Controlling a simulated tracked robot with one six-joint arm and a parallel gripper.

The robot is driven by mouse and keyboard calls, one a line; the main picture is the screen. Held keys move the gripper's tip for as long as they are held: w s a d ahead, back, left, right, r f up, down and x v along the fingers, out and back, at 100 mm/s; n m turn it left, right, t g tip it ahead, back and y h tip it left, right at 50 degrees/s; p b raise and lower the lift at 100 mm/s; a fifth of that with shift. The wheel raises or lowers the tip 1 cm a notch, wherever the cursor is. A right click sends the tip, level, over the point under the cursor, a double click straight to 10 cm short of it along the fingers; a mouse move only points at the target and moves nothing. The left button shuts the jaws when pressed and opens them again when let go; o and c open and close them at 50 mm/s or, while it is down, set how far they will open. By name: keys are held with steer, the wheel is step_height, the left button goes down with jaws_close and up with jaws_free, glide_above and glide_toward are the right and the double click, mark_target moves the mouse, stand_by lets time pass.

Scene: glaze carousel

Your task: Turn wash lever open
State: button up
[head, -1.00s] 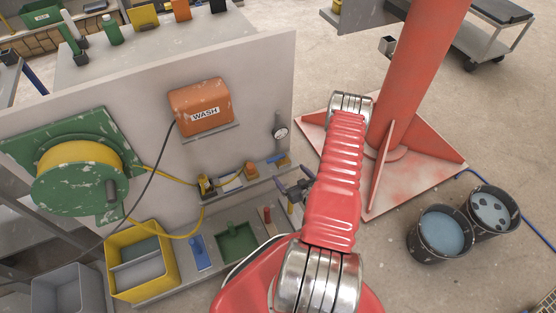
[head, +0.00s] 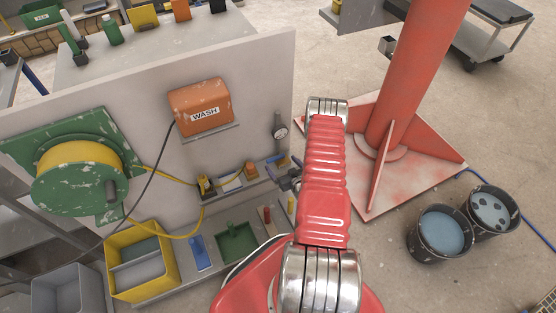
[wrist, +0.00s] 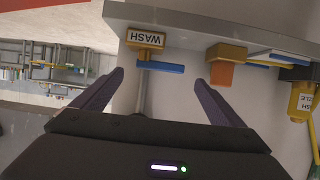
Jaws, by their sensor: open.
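The wash lever is a blue bar (wrist: 160,66) in the wrist view. It lies crosswise below a yellow block with an upside-down WASH label (wrist: 146,39), beside a grey pipe. In the head view the blue bar (head: 275,158) shows small at the shelf's right end, near the gauge. My gripper (wrist: 159,77) is open and empty. The bar appears between and beyond its fingertips; I cannot tell the gap. In the head view my dark gripper (head: 290,178) is just below and right of the bar, partly hidden by my red arm.
An orange block (wrist: 221,75) sits right of the lever, near my right fingertip. A yellow wash nozzle (wrist: 303,102) is farther right. The gauge (head: 281,133) is on the panel above the shelf. A red column (head: 405,90) and two buckets (head: 442,232) stand right of my arm.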

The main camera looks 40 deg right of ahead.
mark_target(275, 158)
steer(key=shift+x, duration=2.75)
steer(key=shift+c, duration=0.4)
steer(key=c, duration=1.3)
steer(key=shift+d, duration=0.2)
steer(key=shift+c, duration=0.7)
steer(key=shift+a, duration=0.15)
steer(key=shift+a, duration=0.15)
